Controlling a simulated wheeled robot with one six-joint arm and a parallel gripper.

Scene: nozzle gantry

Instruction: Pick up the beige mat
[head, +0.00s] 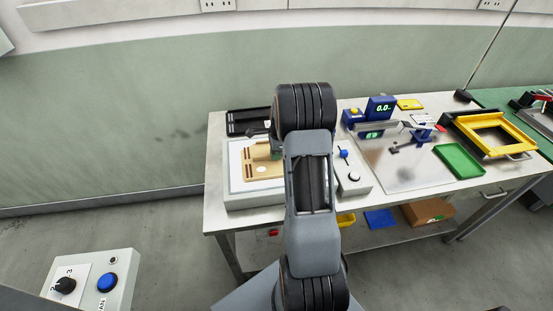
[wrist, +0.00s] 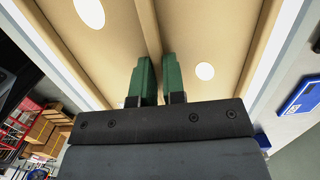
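The beige mat (head: 258,170) lies on a white-grey box at the left end of the table, partly hidden by my arm. In the wrist view the mat (wrist: 220,35) fills the upper picture, with pale round holes and a raised rib along its middle. My gripper (wrist: 159,75) has green fingers, one on each side of this rib, with a narrow gap that the rib appears to fill. In the head view the gripper (head: 276,150) is mostly hidden behind my arm, at the mat's right part.
A black tray (head: 249,121) lies behind the box, and a small control box (head: 353,180) stands right of it. Further right are a blue display (head: 380,108), a green tray (head: 460,160) and a yellow frame (head: 491,135). A button panel (head: 90,280) stands at the lower left.

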